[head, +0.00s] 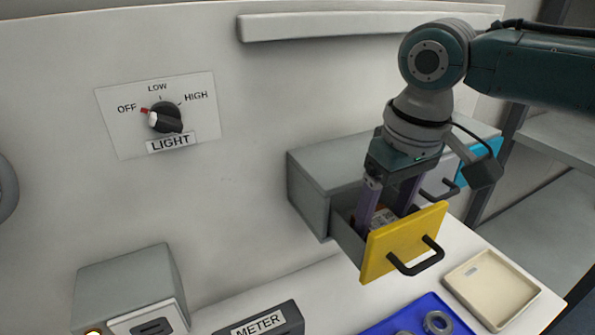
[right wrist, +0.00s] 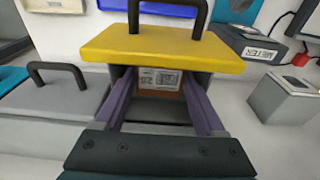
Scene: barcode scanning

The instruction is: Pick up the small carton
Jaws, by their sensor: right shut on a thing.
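The small carton (head: 381,217) is orange-brown with a white printed label and sits inside the open drawer with the yellow front (head: 404,243). The right wrist view shows the carton's labelled side (right wrist: 160,79) just behind the yellow front (right wrist: 160,46). My right gripper (head: 385,220) reaches down into the drawer from above, its purple fingers on either side of the carton and shut on it. The carton's lower part is hidden by the drawer front and the fingers. My left gripper is not in view.
A closed drawer with a blue front (head: 481,160) stands beside the open one. A beige tray (head: 520,297), a blue tray (head: 455,308), a METER box (head: 262,322) and a grey box (head: 125,283) are on the counter. A LIGHT dial (head: 165,118) is on the wall.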

